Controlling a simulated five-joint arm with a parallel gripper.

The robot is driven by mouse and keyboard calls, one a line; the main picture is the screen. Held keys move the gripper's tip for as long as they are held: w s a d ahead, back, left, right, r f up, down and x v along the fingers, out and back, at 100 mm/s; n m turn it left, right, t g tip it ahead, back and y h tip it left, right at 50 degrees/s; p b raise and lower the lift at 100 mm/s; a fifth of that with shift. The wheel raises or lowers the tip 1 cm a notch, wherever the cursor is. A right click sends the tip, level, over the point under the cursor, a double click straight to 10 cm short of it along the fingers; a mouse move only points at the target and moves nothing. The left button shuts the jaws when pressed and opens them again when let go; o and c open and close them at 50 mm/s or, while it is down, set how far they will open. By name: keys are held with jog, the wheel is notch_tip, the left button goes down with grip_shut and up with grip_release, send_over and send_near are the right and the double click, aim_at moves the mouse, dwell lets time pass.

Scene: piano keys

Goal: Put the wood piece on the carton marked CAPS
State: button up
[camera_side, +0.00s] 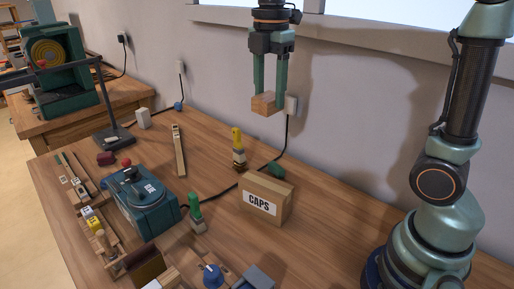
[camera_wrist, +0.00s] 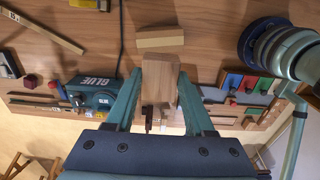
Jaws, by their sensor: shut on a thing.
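The wood piece (camera_side: 264,104) is a small light-brown block held between the fingertips of my gripper (camera_side: 270,98). My gripper is shut on it, pointing down, high above the table. In the wrist view the wood piece (camera_wrist: 160,72) sits between my two green fingers (camera_wrist: 159,80). The carton marked CAPS (camera_side: 265,195) is a brown box with a white label, standing on the table. In the side view the wood piece appears above it with a clear gap. The wrist view shows a tan box shape beyond the fingertips, but no label can be read on it.
A yellow-topped tool (camera_side: 238,147) stands behind the carton and a green-handled one (camera_side: 196,212) to its left. A teal machine (camera_side: 143,203) is farther left. A tray of small parts (camera_side: 97,228) lies at the front left. The wall is behind.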

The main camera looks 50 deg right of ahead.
notch_tip(320, 180, down, 20)
jog(key=shift+r, duration=0.25)
jog(key=shift+f, duration=0.1)
jog(key=o, duration=1.3)
notch_tip(320, 180, up, 12)
jog(key=s+m+t, duration=0.2)
jog(key=m, duration=0.4)
jog(key=s+d+r+m+t, duration=0.1)
jog(key=s+m, duration=0.2)
jog(key=m, duration=0.3)
jog(key=s+r+m+t, duration=0.1)
jog(key=s+m+t, duration=0.1)
jog(key=m, duration=0.4)
jog(key=shift+s+d+r+t, duration=0.1)
jog(key=shift+s+d+t, duration=0.2)
jog(key=shift+s, duration=0.2)
